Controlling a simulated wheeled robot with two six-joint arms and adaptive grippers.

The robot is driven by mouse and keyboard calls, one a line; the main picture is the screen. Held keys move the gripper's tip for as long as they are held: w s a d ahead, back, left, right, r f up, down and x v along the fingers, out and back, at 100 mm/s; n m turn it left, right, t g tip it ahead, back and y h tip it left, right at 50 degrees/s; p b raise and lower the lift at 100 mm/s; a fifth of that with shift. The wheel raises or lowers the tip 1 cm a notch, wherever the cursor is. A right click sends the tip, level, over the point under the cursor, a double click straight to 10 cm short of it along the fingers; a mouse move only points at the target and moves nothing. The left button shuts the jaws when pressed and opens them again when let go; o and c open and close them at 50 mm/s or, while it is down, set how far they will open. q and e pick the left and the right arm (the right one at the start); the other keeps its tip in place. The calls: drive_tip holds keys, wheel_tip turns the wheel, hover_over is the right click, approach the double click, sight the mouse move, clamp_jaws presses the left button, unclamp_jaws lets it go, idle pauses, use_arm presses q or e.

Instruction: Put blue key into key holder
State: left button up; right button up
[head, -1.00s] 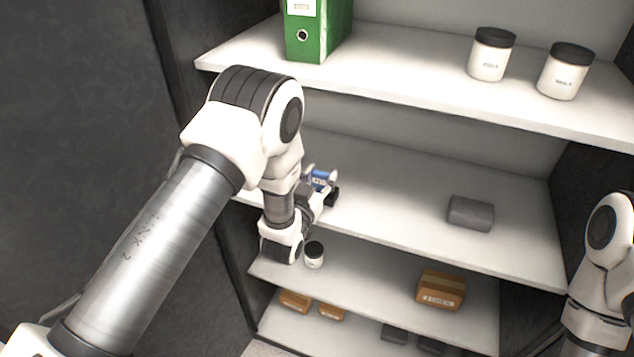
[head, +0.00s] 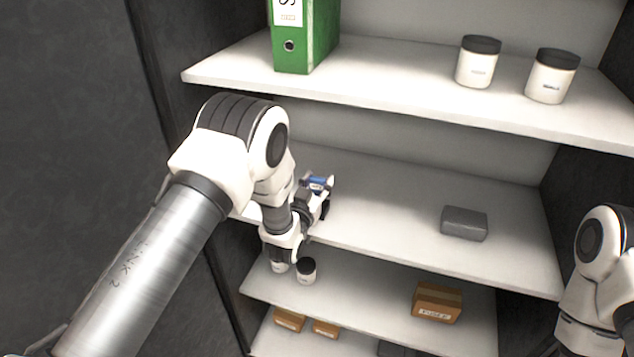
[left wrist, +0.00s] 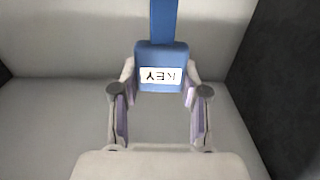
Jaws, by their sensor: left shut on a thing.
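The blue key (left wrist: 161,60) has a white label reading KEY, upside down in the left wrist view. Its blue shaft runs up out of the top of that view. My left gripper (left wrist: 160,88) is shut on the key's head, one finger on each side. In the head view the blue key (head: 317,184) shows small at the left gripper (head: 323,191), over the left part of the middle shelf. The key holder cannot be made out in either view. My right arm shows at the right edge of the head view, but its gripper is out of view.
The middle shelf (head: 390,200) carries a grey block (head: 464,223) at its right; between is free room. The upper shelf holds a green binder (head: 305,40) and two jars (head: 478,62). Below are a jar (head: 306,271) and a brown box (head: 437,302). A dark side wall stands left.

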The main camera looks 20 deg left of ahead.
use_arm(q)
drive_tip(key=shift+f+b, duration=1.1)
drive_tip(key=shift+f, duration=0.3)
idle(0.3)
drive_tip(key=o, duration=1.3)
drive_tip(key=shift+s, duration=0.1)
drive_tip(key=s, duration=1.1)
drive_tip(key=shift+s+a, duration=0.15)
drive_tip(key=shift+s, duration=0.25)
drive_tip(key=shift+s+a+b, duration=0.15)
drive_tip(key=shift+s+b, duration=1.95)
drive_tip(key=shift+s, duration=1.9)
